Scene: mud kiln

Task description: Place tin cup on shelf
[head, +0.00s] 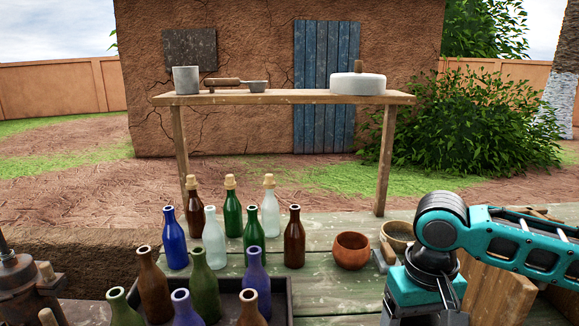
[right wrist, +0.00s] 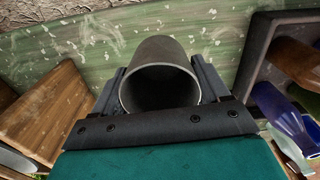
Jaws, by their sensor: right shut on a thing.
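The tin cup (right wrist: 162,52), a plain dark grey metal cylinder, is between the two fingers of my right gripper (right wrist: 160,80) in the right wrist view. The gripper is shut on it, and its open mouth faces the wrist camera. In the head view my right arm bends down at the lower right; its fingers and the held cup are hidden there. My left gripper is not in view.
On the shelf are a wooden-handled ladle (head: 235,84) and a white round lidded thing (head: 358,83), with bare board between them. Several bottles (head: 213,241) crowd the table's left and middle. A brown bowl (head: 351,250) and a tan bowl (head: 398,233) are near my right arm.

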